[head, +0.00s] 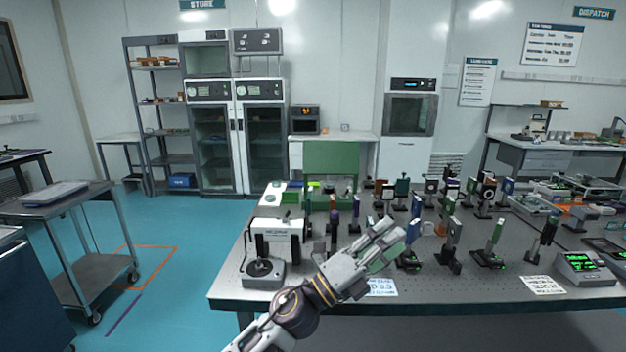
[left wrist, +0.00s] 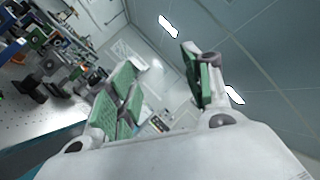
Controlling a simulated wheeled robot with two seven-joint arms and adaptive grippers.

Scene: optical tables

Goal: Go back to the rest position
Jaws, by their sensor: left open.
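My left gripper (head: 392,243) reaches in from the bottom of the head view and hangs in front of and above the optical table (head: 232,285). In the left wrist view its two green-padded fingers (left wrist: 165,90) stand apart with nothing between them. The gripper covers part of the table's front middle in the head view. My right gripper does not show in either view.
Several optical mounts (head: 452,238) stand close behind and right of the gripper. A white instrument (head: 277,240) stands at the table's left end, a display box (head: 582,266) at its right. A grey cart (head: 70,212) stands left; the blue floor between is clear.

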